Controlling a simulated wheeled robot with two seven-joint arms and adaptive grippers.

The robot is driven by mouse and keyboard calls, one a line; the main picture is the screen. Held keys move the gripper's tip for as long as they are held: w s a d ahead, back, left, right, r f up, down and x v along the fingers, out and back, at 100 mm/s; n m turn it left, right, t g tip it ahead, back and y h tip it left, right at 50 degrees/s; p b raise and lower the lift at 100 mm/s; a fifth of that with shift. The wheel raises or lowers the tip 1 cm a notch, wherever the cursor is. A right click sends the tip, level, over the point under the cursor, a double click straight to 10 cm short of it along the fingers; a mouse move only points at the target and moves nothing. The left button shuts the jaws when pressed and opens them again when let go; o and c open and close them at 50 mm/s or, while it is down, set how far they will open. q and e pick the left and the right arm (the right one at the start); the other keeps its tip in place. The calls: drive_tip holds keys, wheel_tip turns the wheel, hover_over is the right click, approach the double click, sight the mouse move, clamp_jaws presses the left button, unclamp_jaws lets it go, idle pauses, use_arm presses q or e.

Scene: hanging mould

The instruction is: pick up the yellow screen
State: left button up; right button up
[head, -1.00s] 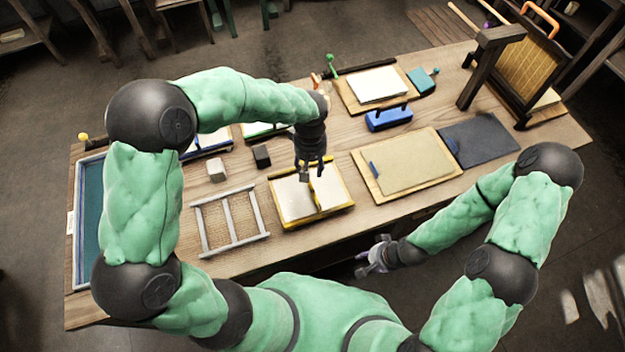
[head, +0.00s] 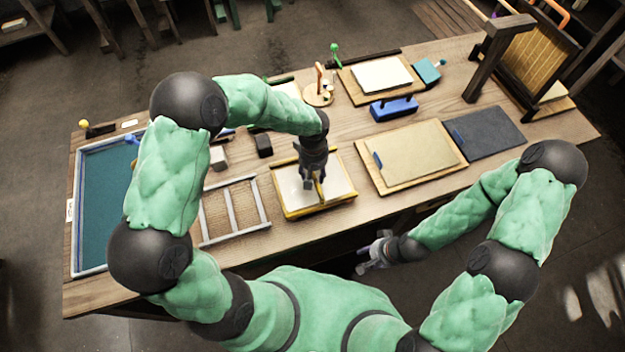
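The yellow screen (head: 335,200), a pale panel in a yellow frame with a yellow bar across its middle, lies on the table in front of me. My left gripper (head: 318,188) points down over its middle, right at the yellow bar. The gripper's own body hides much of the bar and the fingertips, so I cannot tell whether the fingers are closed on it. My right gripper (head: 372,256) is beyond the table's front edge, low and to the right of the screen, with its fingers apart and empty.
A grey ladder-like frame (head: 233,206) lies left of the screen, with a blue-green tray (head: 100,205) farther left. A tan board (head: 420,160) and a dark mat (head: 487,132) lie right. A blue block (head: 394,109) and small dark block (head: 264,144) stand behind.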

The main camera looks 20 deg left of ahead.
use_arm(q)
clamp_jaws()
drive_tip(key=shift+r, duration=0.1)
